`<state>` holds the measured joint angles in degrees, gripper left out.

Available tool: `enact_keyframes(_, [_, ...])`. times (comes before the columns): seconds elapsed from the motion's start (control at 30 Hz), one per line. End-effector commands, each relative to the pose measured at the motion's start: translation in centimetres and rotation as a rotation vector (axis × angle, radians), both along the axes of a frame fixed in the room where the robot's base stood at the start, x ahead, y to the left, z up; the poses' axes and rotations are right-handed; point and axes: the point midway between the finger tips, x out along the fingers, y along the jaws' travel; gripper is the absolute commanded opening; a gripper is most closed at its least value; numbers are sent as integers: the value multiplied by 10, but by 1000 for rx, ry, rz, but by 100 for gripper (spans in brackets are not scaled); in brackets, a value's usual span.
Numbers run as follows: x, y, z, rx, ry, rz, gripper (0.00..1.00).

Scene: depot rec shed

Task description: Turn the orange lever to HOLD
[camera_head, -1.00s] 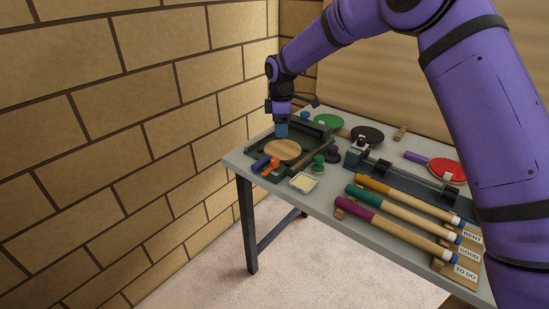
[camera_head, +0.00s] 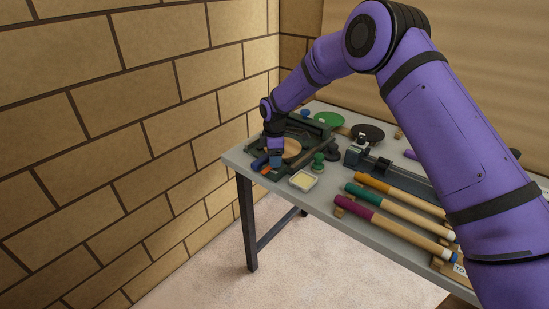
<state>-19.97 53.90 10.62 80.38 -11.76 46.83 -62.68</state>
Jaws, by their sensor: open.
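The orange lever (camera_head: 266,171) sits at the front left corner of a dark press-like frame (camera_head: 258,146) on the grey table. Only a small part of the orange shows, beside a blue part. My gripper (camera_head: 275,160) is low over that corner, pointing down, just above or beside the lever. It is open, though its fingers are small and partly merge with the parts behind. I cannot tell whether it touches the lever. A round wooden disc (camera_head: 291,149) lies in the frame, partly hidden by my gripper. No HOLD mark is readable.
A small tray with a yellow pad (camera_head: 303,181) and a green knobbed piece (camera_head: 318,162) stand close to the right. Cue-like sticks (camera_head: 391,215) lie at the front right. Green (camera_head: 329,118) and black paddles (camera_head: 368,134) lie behind. A brick wall (camera_head: 130,130) is close on the left.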

Motion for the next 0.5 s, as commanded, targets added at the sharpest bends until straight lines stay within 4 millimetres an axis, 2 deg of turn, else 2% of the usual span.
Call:
enact_keyframes(0.37, [0, 0, -7, 0, -1, 0, 59])
enact_keyframes(0.4, [0, 0, -7, 0, -1, 0, 57])
enact_keyframes(0.5, [0, 0, -7, 0, -1, 0, 34])
